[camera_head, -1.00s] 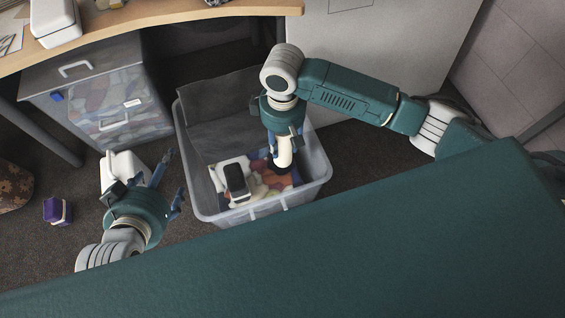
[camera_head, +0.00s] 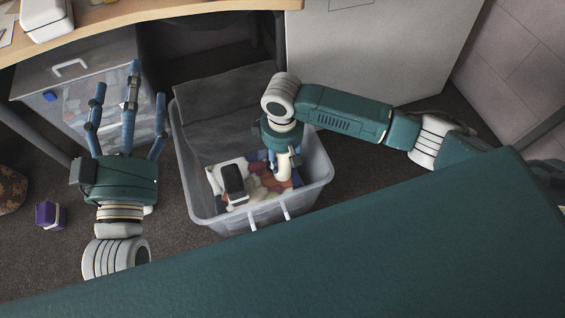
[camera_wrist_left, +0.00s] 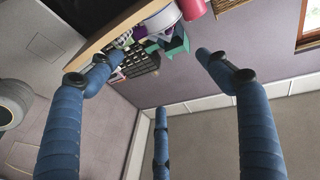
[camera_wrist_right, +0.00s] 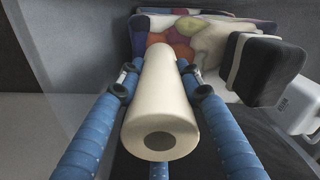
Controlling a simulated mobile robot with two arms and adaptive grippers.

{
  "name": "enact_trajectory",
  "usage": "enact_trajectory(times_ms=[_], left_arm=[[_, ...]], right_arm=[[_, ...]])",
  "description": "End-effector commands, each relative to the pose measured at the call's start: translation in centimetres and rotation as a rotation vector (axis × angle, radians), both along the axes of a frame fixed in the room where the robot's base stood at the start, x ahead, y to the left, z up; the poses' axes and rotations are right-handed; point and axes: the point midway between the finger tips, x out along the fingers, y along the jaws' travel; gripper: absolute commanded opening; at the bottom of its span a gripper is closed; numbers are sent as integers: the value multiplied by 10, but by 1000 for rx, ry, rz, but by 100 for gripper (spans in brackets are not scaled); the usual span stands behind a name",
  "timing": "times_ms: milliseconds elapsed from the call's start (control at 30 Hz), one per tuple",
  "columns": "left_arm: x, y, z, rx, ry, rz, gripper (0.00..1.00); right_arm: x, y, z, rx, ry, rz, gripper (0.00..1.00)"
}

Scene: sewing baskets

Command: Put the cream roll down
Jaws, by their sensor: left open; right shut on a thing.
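The cream roll (camera_wrist_right: 163,100) fills the middle of the right wrist view, lengthwise between blue fingers. My right gripper (camera_wrist_right: 160,85) is shut on it. In the head view the roll (camera_head: 284,166) points down inside the clear plastic bin (camera_head: 200,203), over coloured cloths (camera_head: 268,186). Whether its lower end touches them I cannot tell. My left gripper (camera_head: 126,105) is open and empty, left of the bin, fingers spread; its fingers (camera_wrist_left: 155,75) also show in the left wrist view.
A white-and-black block (camera_head: 233,182) lies in the bin beside the cloths. A dark grey panel (camera_head: 222,110) leans at the bin's back. A purple object (camera_head: 48,214) stands on the floor at left. A drawer unit (camera_head: 70,75) and wooden desk (camera_head: 170,18) are behind.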

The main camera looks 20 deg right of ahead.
Motion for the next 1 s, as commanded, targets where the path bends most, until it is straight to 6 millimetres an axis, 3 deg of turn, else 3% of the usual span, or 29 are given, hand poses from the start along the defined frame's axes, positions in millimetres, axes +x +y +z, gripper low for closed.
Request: enact_trajectory(times_ms=[200, 300, 767, 800, 900, 1000], left_arm=[[-12, -2, 39, -51, -184, -11, 77], [-16, -2, 49, -62, -224, -13, 77], [-14, -2, 47, -58, -211, -13, 77], [-14, -2, 46, -56, -206, -12, 77], [-14, -2, 46, -56, -206, -12, 77], [-14, -2, 46, -56, -206, -12, 77]], right_arm=[[0, 0, -20, -1, -1, 0, 7], [0, 0, -23, -1, -1, 0, 7], [0, 0, -25, -1, -1, 0, 7], [0, 0, -26, -1, -1, 0, 37], [0, 0, -26, -1, -1, 0, 54], [0, 0, -26, -1, -1, 0, 54]])
